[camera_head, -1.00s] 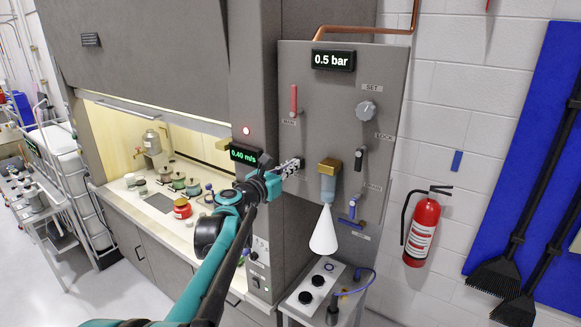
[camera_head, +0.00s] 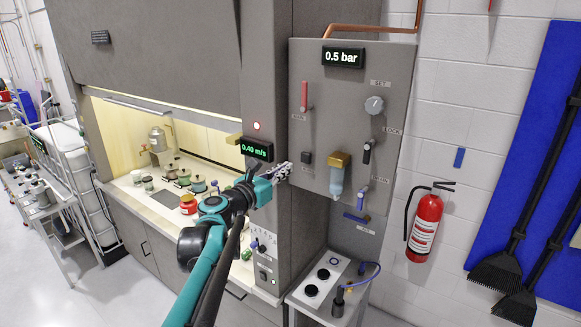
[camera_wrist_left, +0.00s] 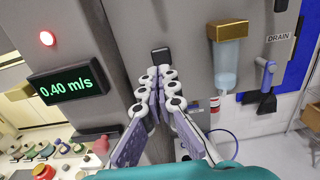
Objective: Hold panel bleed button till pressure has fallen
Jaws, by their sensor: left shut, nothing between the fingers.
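The grey panel (camera_head: 336,100) hangs on the wall, with a display (camera_head: 343,57) reading 0.5 bar. A small dark square button (camera_head: 306,158) sits at its lower left; it also shows in the left wrist view (camera_wrist_left: 160,54). My left gripper (camera_head: 287,169) is shut and empty, just left of the button and apart from it. In the left wrist view its fingertips (camera_wrist_left: 161,72) are together, just below the button in the picture. A brass-topped clear bowl (camera_head: 337,178) is right of the button, with no white cone under it. My right gripper is not in view.
A red lever (camera_head: 305,96), a grey knob (camera_head: 374,105), a black lever (camera_head: 368,151) and a blue lever (camera_head: 361,197) are on the panel. A 0.40 m/s display (camera_head: 257,150) is left of it. A small bench (camera_head: 330,290) stands below.

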